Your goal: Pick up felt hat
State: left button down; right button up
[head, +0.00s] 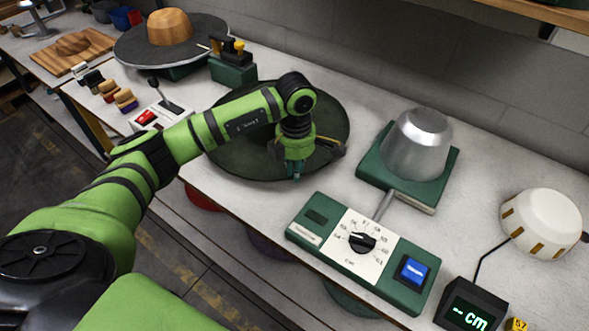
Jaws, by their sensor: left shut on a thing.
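The felt hat (325,112) is a wide, dark green round shape on the white bench, left of the metal hat block. My left arm reaches across it and hides its middle. My left gripper (296,174) points down at the hat's near right part and is shut on the hat. I cannot tell whether the hat is lifted off the bench. My right gripper is not in view.
A silver hat block (417,143) on a green base stands right of the hat. A control box (362,245) with dial and blue button is in front. A white block (540,222) and cm display (470,305) are at right. A wooden block (170,27) stands back left.

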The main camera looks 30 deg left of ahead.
pick_arm(q)
notch_tip(320, 180, up, 16)
jog(key=b, duration=0.2)
dwell(0.9)
